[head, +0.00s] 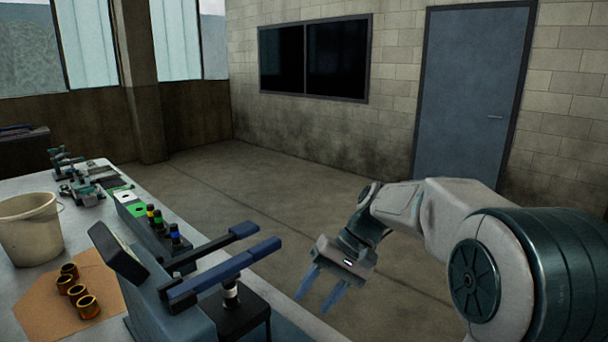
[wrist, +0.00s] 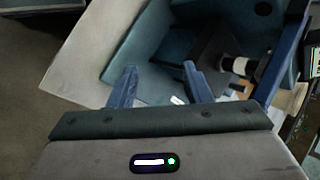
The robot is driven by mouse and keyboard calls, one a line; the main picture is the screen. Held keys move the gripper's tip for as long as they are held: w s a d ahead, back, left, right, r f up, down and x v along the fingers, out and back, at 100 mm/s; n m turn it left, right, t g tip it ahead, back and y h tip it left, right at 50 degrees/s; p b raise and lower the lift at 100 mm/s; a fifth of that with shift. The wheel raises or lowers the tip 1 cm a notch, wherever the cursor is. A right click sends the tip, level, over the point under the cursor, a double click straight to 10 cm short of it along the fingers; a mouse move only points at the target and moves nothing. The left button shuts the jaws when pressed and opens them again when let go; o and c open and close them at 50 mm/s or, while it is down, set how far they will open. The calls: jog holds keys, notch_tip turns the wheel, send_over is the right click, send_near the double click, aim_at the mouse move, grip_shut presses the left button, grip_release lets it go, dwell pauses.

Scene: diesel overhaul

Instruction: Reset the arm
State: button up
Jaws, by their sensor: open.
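My gripper (head: 321,289) hangs to the right of the workbench in the head view, its two blue fingers pointing down and apart. It is open with nothing between the fingers. In the wrist view my gripper (wrist: 158,75) shows its two fingers spread, with the bench corner and a blue-grey fixture beyond them. My arm reaches in from the right side of the head view, bent at the elbow.
The workbench (head: 30,190) carries a blue-grey fixture with two dark-blue handles (head: 225,270), a cream bucket (head: 30,228), several brass-coloured rings (head: 78,290) on a brown sheet, and a row of coloured-topped parts (head: 160,225). Open floor (head: 290,180) lies beyond, up to a blue door (head: 470,95).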

jog(key=s+d+f+t+h, duration=0.2)
jog(key=s+d+t+h, duration=0.1)
jog(key=s+d, duration=0.3)
jog(key=s+d+f+t+h, duration=0.2)
jog(key=s+d, duration=0.4)
jog(key=s, duration=0.5)
jog(key=shift+d+f+m+t+h, duration=0.2)
jog(key=shift+f+m+t+h, duration=0.2)
jog(key=shift+h, duration=0.5)
